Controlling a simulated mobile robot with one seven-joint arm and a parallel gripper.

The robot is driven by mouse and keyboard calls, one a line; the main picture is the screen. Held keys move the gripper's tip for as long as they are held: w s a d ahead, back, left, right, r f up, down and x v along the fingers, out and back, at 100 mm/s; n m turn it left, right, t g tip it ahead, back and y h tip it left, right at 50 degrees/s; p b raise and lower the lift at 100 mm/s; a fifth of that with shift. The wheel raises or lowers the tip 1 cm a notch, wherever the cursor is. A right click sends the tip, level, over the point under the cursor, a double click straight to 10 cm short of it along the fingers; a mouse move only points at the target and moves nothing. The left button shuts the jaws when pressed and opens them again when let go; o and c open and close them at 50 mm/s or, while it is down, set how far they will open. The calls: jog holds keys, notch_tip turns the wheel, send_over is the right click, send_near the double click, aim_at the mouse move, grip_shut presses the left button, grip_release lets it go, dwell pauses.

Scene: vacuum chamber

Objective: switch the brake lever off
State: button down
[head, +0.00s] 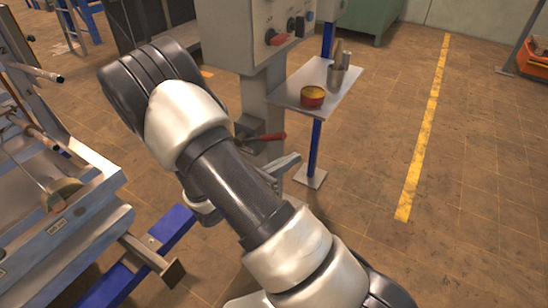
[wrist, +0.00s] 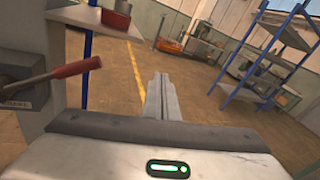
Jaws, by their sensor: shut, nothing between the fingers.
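The brake lever (head: 270,136) has a red grip and sticks out to the right from a dark box on the grey post. In the wrist view the brake lever (wrist: 62,75) is at the left, its grip pointing right and slightly up, with a label under its pivot. My gripper (head: 290,162) is just below and right of the lever in the head view, partly hidden behind my arm. In the wrist view my gripper (wrist: 161,92) has its fingers together and empty, to the right of the red grip and apart from it.
A control panel (head: 262,35) with knobs and a red-handled switch sits above the lever. A small shelf (head: 335,88) holds a red round tin (head: 312,97) and a metal cup. A metal machine frame (head: 60,235) stands at left.

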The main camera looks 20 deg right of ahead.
jog(key=w+a+f+n+t+y+b, duration=0.2)
jog(key=a+f+n+t, duration=0.3)
jog(key=f, duration=0.5)
jog(key=w+n+t, duration=0.1)
jog(key=n, duration=0.1)
jog(key=shift+n, duration=0.4)
jog(key=shift+f, duration=0.1)
jog(key=w+d+r+b, duration=0.2)
jog(key=w+d+r, duration=0.2)
jog(key=w+d, duration=0.3)
jog(key=shift+w+b, duration=0.35)
jog(key=shift+w, duration=0.4)
